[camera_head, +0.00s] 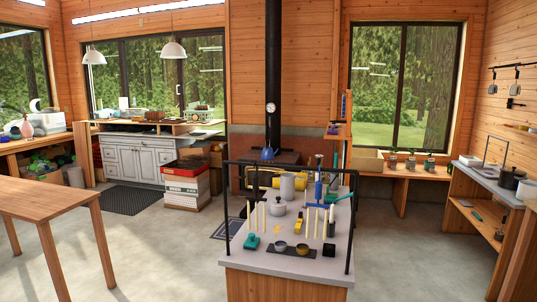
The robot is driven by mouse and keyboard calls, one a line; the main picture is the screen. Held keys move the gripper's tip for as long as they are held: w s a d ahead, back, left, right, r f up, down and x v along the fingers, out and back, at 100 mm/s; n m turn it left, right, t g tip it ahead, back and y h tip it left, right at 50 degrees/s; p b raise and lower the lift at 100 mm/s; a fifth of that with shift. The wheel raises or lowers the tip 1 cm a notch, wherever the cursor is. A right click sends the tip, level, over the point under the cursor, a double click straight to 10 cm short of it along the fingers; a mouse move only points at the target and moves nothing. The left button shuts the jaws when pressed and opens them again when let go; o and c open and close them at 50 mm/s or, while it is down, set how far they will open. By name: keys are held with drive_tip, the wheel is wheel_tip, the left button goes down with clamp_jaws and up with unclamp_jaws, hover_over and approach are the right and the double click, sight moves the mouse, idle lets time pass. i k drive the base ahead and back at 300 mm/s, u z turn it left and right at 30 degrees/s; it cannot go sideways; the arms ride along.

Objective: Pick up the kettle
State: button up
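A small blue kettle (267,154) stands on the dark wood stove (285,158) near the middle of the camera_head view, beside the black stovepipe. It is far off, behind the kitchen island, and appears upright. My gripper does not show in this view.
A wooden table (50,200) is at left, a shelf unit (485,205) at right. Open floor lies on both sides of the island. Stacked boxes (187,183) stand left of the stove.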

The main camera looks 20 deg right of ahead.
sight(267, 153)
drive_tip(key=u, duration=0.8)
drive_tip(key=i, duration=4.15)
